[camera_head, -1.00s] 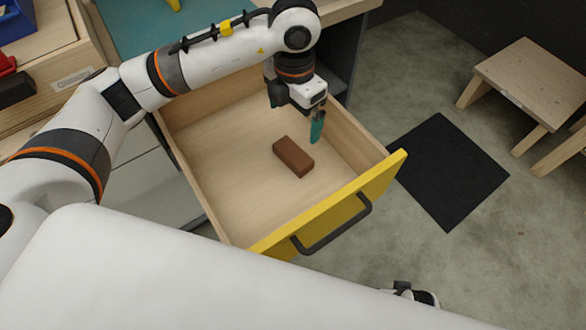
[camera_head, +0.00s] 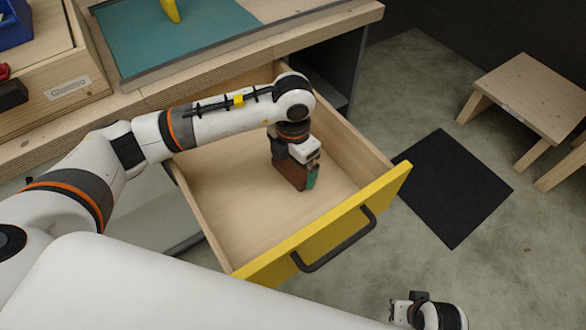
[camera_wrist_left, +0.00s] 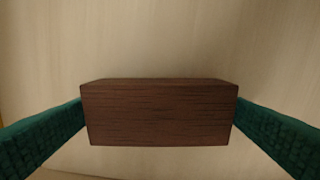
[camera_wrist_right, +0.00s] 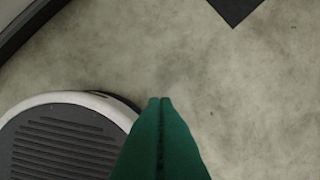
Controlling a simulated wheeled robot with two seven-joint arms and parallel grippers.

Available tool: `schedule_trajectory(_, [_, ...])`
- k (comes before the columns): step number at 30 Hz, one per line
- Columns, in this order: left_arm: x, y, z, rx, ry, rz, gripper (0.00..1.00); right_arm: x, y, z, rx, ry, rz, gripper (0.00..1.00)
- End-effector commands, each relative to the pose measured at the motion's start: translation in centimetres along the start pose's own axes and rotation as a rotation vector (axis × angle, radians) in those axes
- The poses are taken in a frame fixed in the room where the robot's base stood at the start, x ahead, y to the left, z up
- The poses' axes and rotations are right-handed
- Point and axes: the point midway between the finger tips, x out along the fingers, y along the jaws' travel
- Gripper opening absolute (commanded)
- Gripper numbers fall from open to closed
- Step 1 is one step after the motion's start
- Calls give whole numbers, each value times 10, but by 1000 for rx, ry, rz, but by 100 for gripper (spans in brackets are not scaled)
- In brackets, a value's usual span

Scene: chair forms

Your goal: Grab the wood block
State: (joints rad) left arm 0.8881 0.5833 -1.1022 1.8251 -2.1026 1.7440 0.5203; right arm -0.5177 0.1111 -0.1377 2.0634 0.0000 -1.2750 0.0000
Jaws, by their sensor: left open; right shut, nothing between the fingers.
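The brown wood block (camera_head: 290,174) lies in the open drawer (camera_head: 240,215), partly hidden by my left gripper (camera_head: 300,180) in the head view. In the left wrist view the block (camera_wrist_left: 160,113) sits between the two green fingers of my left gripper (camera_wrist_left: 160,125). The fingers are open, one at each end of the block. I cannot tell whether they touch it. My right gripper (camera_wrist_right: 163,100) is shut and empty above the floor in the right wrist view. In the head view only part of my right arm's end shows at the bottom right.
The drawer has a yellow front (camera_head: 330,235) with a dark handle (camera_head: 335,243). A workbench (camera_head: 230,70) with a teal mat stands behind it. A wooden stool (camera_head: 530,90) and a black floor mat (camera_head: 455,187) are at the right.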

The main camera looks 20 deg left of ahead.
Motion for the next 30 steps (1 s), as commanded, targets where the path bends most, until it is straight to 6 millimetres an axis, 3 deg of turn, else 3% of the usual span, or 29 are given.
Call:
schedule_trajectory(9, [8,0,0,1,1,1,100,-4,0,1,1,-1,-1,0])
schedule_trajectory(16, [8,0,0,1,1,1,67,-4,0,1,1,-1,-1,0])
schedule_trajectory(23, [6,0,0,1,2,0,67,-5,0,1,1,-1,-1,0])
schedule_trajectory(26, [-5,0,-1,1,4,-1,67,-5,0,2,1,-7,-1,0])
schedule_trajectory(30, [-32,0,-1,2,6,-2,67,14,1,-4,-2,10,2,0])
